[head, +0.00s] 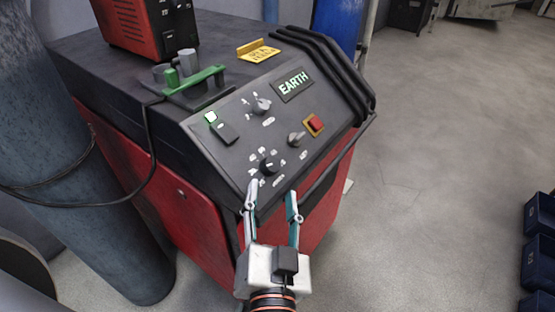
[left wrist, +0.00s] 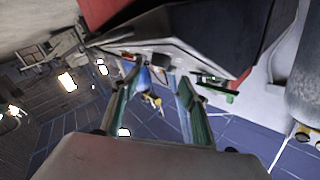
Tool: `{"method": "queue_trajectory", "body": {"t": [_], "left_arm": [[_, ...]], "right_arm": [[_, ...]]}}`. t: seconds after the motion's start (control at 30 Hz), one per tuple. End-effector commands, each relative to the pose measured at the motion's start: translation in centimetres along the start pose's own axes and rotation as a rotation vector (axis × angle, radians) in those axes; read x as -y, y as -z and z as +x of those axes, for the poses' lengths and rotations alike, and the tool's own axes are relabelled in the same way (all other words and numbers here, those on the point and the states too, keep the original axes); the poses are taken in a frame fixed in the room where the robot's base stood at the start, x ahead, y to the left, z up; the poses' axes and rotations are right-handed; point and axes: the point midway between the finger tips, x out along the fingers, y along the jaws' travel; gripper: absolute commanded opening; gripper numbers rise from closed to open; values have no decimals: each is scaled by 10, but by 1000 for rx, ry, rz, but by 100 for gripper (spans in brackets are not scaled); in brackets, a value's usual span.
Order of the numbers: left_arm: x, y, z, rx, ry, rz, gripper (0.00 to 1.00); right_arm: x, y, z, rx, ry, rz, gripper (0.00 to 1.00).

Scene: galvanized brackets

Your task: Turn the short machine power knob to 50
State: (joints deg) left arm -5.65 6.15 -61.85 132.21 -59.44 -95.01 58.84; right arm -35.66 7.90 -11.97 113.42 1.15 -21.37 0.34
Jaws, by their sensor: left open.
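A red and black machine stands in front of me with a sloped dark control panel (head: 235,135). A round black knob (head: 269,166) with white marks around it sits low on the panel. Two grey knobs are higher up, one at upper middle (head: 261,104) and one at right (head: 296,137). I cannot read the dial numbers or tell which knob is the short power knob. My left gripper (head: 271,193) is open and empty, its fingertips just below the black knob in the picture. In the left wrist view its fingers (left wrist: 158,90) are spread near the machine's edge.
A red button (head: 314,124), a green-lit switch (head: 222,128) and an EARTH label (head: 292,84) share the panel. Green and grey connectors (head: 190,78) and a yellow sign (head: 258,51) are on top. A blue-grey cylinder (head: 70,150) stands at left.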

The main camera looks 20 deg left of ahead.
Motion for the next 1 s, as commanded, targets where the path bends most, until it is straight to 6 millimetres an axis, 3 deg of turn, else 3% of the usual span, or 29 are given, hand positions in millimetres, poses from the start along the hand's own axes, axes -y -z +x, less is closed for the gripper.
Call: {"method": "queue_trajectory", "body": {"t": [0.3,0.5,0.93,1.0], "left_arm": [[2,2,41,-6,5,1,44],[1,2,66,-4,3,2,44],[0,0,77,0,1,1,44],[0,0,77,0,1,1,26]], "right_arm": [[6,-14,-11,31,9,7,40],[7,-12,-12,29,11,11,40],[7,-13,-10,30,13,11,40],[7,-13,-10,30,13,11,40]]}}
